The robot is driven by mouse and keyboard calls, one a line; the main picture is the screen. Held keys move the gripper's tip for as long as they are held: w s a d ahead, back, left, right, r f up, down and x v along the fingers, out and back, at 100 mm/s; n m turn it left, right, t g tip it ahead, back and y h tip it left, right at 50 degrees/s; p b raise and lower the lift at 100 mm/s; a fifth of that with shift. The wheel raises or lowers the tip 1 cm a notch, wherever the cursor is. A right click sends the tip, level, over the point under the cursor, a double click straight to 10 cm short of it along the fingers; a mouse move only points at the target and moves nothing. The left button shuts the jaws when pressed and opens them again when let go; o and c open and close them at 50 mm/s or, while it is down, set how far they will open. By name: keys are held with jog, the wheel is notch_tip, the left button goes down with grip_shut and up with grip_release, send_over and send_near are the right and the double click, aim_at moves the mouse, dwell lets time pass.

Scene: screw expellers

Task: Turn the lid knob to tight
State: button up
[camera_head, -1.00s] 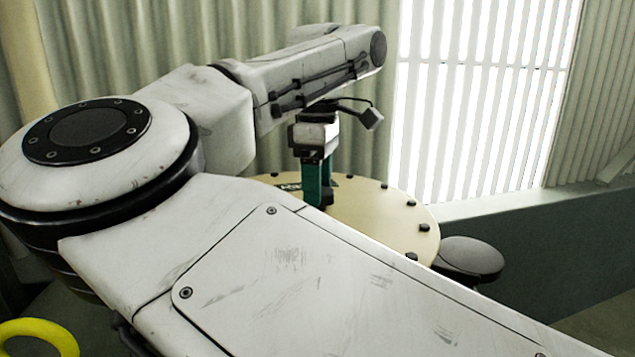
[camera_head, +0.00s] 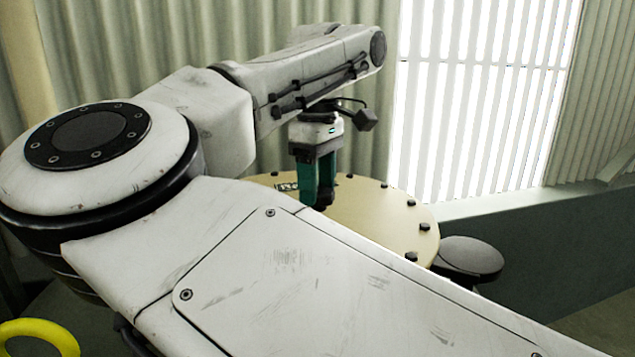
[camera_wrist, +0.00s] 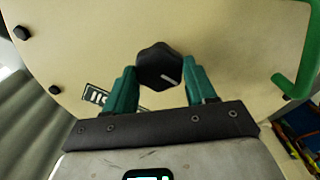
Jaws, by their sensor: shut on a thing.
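The round cream lid (camera_head: 390,205) lies flat under my arm, with dark bolts around its rim. It fills much of the wrist view (camera_wrist: 75,35). The black lobed knob (camera_wrist: 158,64) sits on the lid and has a white pointer line aimed toward the lower right of the wrist view. My gripper (camera_wrist: 162,78) has its green fingers on either side of the knob and is shut on it. In the head view my gripper (camera_head: 318,195) points straight down at the lid, and the knob there is mostly hidden by the fingers.
A dark printed label (camera_wrist: 97,96) is on the lid left of the knob. A green handle (camera_wrist: 303,55) rises at the lid's right. A black disc (camera_head: 470,256) stands beside the lid, and a yellow ring (camera_head: 62,335) shows at lower left. A corrugated wall is behind.

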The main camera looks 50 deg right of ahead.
jog(key=o, duration=1)
jog(key=shift+o, duration=0.2)
notch_tip(320, 180, up, 11)
jog(key=b, duration=0.1)
jog(key=shift+f, duration=0.1)
